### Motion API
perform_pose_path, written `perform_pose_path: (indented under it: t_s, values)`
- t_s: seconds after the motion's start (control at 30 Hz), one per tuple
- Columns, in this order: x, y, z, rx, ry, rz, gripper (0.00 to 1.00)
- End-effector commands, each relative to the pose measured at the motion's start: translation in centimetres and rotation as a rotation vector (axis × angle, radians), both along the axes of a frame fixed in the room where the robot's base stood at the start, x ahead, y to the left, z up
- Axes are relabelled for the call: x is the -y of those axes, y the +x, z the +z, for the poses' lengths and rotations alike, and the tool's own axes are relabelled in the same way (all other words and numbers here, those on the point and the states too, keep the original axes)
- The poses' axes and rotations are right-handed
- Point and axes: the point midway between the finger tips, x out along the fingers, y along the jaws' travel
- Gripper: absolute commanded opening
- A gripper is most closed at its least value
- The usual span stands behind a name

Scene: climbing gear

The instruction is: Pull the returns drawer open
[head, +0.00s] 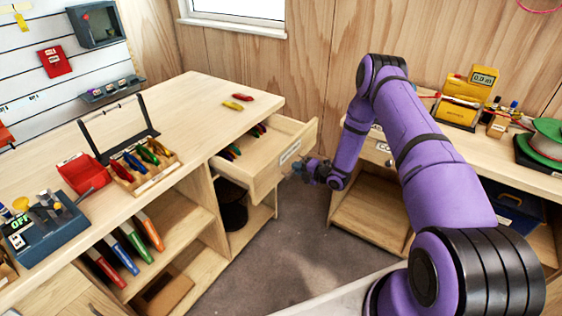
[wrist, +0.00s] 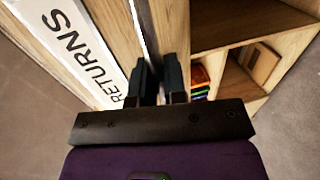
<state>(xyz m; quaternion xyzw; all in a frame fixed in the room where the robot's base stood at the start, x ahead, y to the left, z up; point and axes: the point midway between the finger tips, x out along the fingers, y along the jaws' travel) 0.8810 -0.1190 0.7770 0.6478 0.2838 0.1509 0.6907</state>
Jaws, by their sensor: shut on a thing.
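The returns drawer (head: 262,160) stands pulled out from under the wooden bench, with several coloured carabiners inside. Its front carries a white label, and the wrist view shows the word RETURNS on the label (wrist: 78,50). My purple arm reaches in from the right, and my gripper (head: 298,172) is at the outer face of the drawer front. In the wrist view my gripper (wrist: 160,82) has its dark fingers close together beside the drawer front, shut on the drawer's handle. The handle itself is mostly hidden between the fingers.
The bench top (head: 190,105) holds a red and a yellow carabiner, a wooden tray (head: 146,176) of carabiners and a red bin (head: 84,173). Open shelves lie below the drawer. A second bench with a yellow device (head: 467,97) stands at right. Grey floor (head: 285,235) is clear between them.

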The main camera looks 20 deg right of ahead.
Motion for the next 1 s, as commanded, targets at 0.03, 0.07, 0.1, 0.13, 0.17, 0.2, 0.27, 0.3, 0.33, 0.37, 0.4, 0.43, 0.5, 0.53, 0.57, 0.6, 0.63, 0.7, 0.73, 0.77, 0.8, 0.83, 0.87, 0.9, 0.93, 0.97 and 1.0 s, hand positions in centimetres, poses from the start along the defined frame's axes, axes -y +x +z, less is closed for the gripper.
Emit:
perform_pose_path:
  t_s: [0.03, 0.07, 0.1, 0.13, 0.17, 0.2, 0.27, 0.3, 0.33, 0.37, 0.4, 0.43, 0.5, 0.53, 0.57, 0.6, 0.63, 0.7, 0.73, 0.77, 0.8, 0.83, 0.87, 0.9, 0.93, 0.97, 1.0]
  values:
    - [0.9, -1.2, 0.0, -0.004, 0.000, -0.003, 0.00]
    - [1.4, -1.8, -0.1, -0.004, 0.000, -0.004, 0.00]
    - [2.0, -2.7, -0.1, -0.003, -0.001, -0.003, 0.00]
    - [2.4, -3.3, -0.1, -0.003, 0.000, -0.002, 0.00]
    - [2.8, -3.9, -0.1, -0.003, 0.001, -0.003, 0.00]
    - [3.4, -4.6, -0.1, -0.004, 0.000, -0.004, 0.00]
    - [4.2, -5.7, -0.1, -0.003, 0.001, -0.003, 0.00]
    - [4.6, -6.3, -0.1, -0.003, 0.000, -0.001, 0.00]
    - [4.9, -6.8, -0.1, -0.003, 0.000, -0.002, 0.00]
    - [5.3, -7.2, -0.1, -0.003, 0.000, -0.002, 0.00]
    - [5.6, -7.7, -0.1, -0.003, 0.000, -0.002, 0.00]
    - [5.9, -8.1, -0.1, -0.003, 0.000, -0.001, 0.00]
    - [6.4, -8.8, 0.0, -0.002, 0.001, -0.001, 0.00]
    - [6.6, -9.0, 0.0, -0.002, 0.001, -0.001, 0.00]
    - [6.7, -9.3, 0.0, -0.002, 0.001, -0.001, 0.00]
    - [6.9, -9.6, 0.0, -0.002, 0.001, -0.001, 0.00]
    - [7.1, -9.7, -0.1, -0.001, 0.000, 0.000, 0.00]
    - [7.3, -10.0, -0.1, -0.001, -0.001, 0.000, 0.00]
    - [7.3, -10.1, -0.1, -0.001, -0.001, 0.000, 0.00]
    - [7.4, -10.2, 0.0, -0.001, 0.000, 0.001, 0.00]
    - [7.4, -10.3, -0.1, -0.001, 0.000, 0.001, 0.00]
    - [7.5, -10.3, 0.0, -0.001, 0.000, 0.001, 0.00]
    - [7.5, -10.3, 0.0, -0.001, 0.000, 0.001, 0.00]
    - [7.5, -10.3, 0.0, -0.001, 0.000, 0.001, 0.00]
    - [7.5, -10.3, 0.0, 0.000, -0.001, 0.001, 0.00]
    - [7.5, -10.3, 0.0, 0.000, -0.001, 0.001, 0.00]
    - [7.5, -10.3, 0.0, 0.000, -0.001, 0.001, 0.00]
